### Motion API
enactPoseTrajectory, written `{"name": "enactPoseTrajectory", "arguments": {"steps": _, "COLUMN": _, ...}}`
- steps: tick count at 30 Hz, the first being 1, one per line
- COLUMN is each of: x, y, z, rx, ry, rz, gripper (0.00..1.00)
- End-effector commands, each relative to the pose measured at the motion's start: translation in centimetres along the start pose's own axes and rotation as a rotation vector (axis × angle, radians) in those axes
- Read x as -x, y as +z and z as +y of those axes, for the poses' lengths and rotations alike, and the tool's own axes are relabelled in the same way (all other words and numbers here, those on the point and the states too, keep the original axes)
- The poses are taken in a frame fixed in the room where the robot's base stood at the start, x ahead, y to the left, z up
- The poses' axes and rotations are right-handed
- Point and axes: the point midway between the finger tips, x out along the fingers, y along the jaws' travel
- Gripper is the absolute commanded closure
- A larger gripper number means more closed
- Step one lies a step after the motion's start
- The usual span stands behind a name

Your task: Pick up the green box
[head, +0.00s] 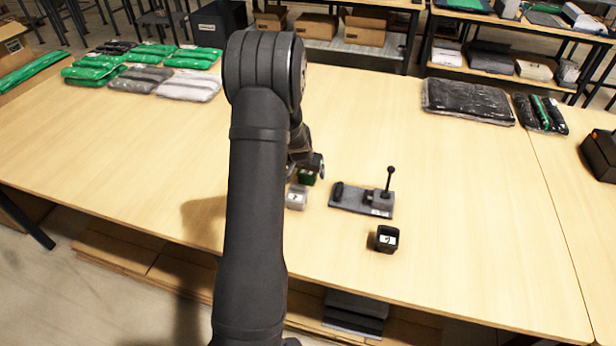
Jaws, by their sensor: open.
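The green box (307,177) stands on the wooden table, just right of my dark arm, and only part of it shows. My gripper (305,165) is at the green box, close above or around it. My arm hides much of the gripper, so I cannot tell whether the fingers touch the box. The jaws are open. A grey box (296,198) with a label on its top stands just in front of the green box. A black box (387,239) with a white label stands further right and nearer the front edge.
A grey fixture (362,200) with an upright black lever stands right of the boxes. Green and grey folded packets (150,65) lie at the back left. Black packed garments (467,102) lie at the back right. The table (440,180) is clear between these.

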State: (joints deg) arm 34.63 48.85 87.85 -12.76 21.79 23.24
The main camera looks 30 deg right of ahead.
Motion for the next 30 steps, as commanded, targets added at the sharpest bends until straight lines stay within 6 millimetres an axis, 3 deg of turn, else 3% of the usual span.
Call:
{"name": "enactPoseTrajectory", "arguments": {"steps": 6, "x": -2.2, "y": 0.0, "z": 0.0, "rx": -0.001, "ry": -0.001, "rz": 0.0, "gripper": 0.18}}
{"name": "enactPoseTrajectory", "arguments": {"steps": 14, "x": -2.4, "y": 0.0, "z": 0.0, "rx": -0.001, "ry": -0.001, "rz": 0.0, "gripper": 0.18}}
{"name": "enactPoseTrajectory", "arguments": {"steps": 22, "x": -2.4, "y": 0.0, "z": 0.0, "rx": -0.001, "ry": -0.001, "rz": 0.0, "gripper": 0.67}}
{"name": "enactPoseTrajectory", "arguments": {"steps": 30, "x": -2.3, "y": 0.0, "z": -0.1, "rx": -0.001, "ry": -0.001, "rz": 0.001, "gripper": 0.67}}
